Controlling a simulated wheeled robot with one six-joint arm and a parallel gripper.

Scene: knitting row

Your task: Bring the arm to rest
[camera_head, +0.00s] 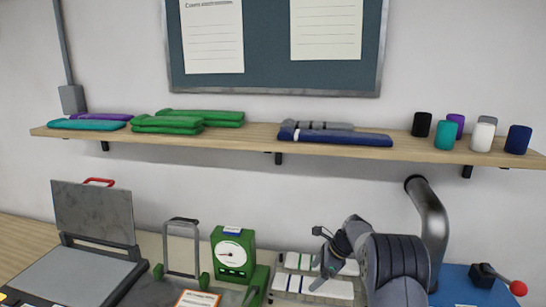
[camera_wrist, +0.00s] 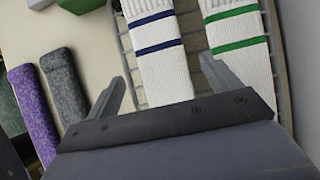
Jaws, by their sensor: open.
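My gripper (camera_head: 326,252) is at the lower right of the head view, above the counter, with my grey arm behind it. In the wrist view my gripper (camera_wrist: 168,84) shows two fingers spread apart with nothing held between them. Beyond the fingers lie a white knitted piece with blue stripes (camera_wrist: 160,62) and a white knitted piece with green stripes (camera_wrist: 240,62), side by side on a wire rack (camera_wrist: 281,55). The fingers overlap the knits in the picture; whether they touch cannot be told.
A purple bar (camera_wrist: 35,118) and a grey bar (camera_wrist: 64,88) lie left of the rack. A green dial device (camera_head: 232,252) and a flat press (camera_head: 75,275) stand to the left. A red-knobbed lever (camera_head: 500,281) is at right. A shelf (camera_head: 240,136) runs above.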

